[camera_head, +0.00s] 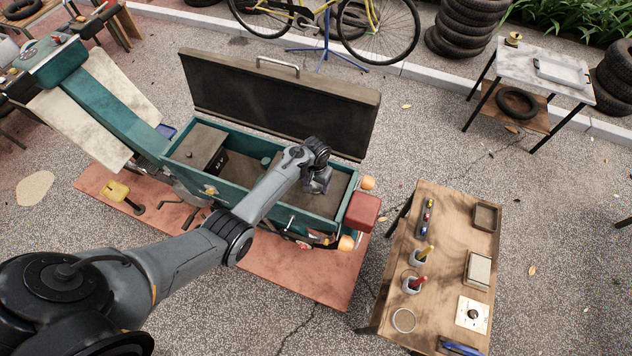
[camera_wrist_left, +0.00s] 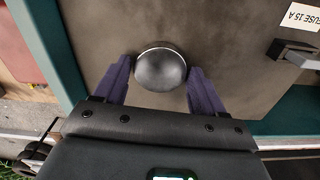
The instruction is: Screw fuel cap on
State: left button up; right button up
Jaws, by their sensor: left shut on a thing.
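My left gripper (camera_head: 318,182) is inside the right half of the open teal cart body (camera_head: 235,190). In the left wrist view its two purple fingers (camera_wrist_left: 160,85) are shut on a round, dark grey, domed cap (camera_wrist_left: 160,69), one finger on each side. The cap is in front of a worn brown-grey panel (camera_wrist_left: 225,45). I cannot tell whether it touches the panel or is threaded on, because its underside is hidden. In the head view my gripper and wrist hide the cap. My right gripper is not in view.
A raised brown lid (camera_head: 280,105) stands behind the cart. A grey box (camera_head: 199,147) and a small upright cylinder (camera_head: 266,162) are inside. A wooden table (camera_head: 440,235) with cups and trays stands right. A white "FUSE 15 A" label (camera_wrist_left: 301,17) and dark latch (camera_wrist_left: 293,50) are beside the panel.

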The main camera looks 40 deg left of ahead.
pick_arm(q)
jog(key=shift+m, duration=1.1)
jog(key=shift+c, duration=0.2)
jog(key=o, duration=1.7)
jog(key=shift+o, duration=0.2)
jog(key=shift+r+p, duration=1.05)
jog(key=shift+r, duration=2.45)
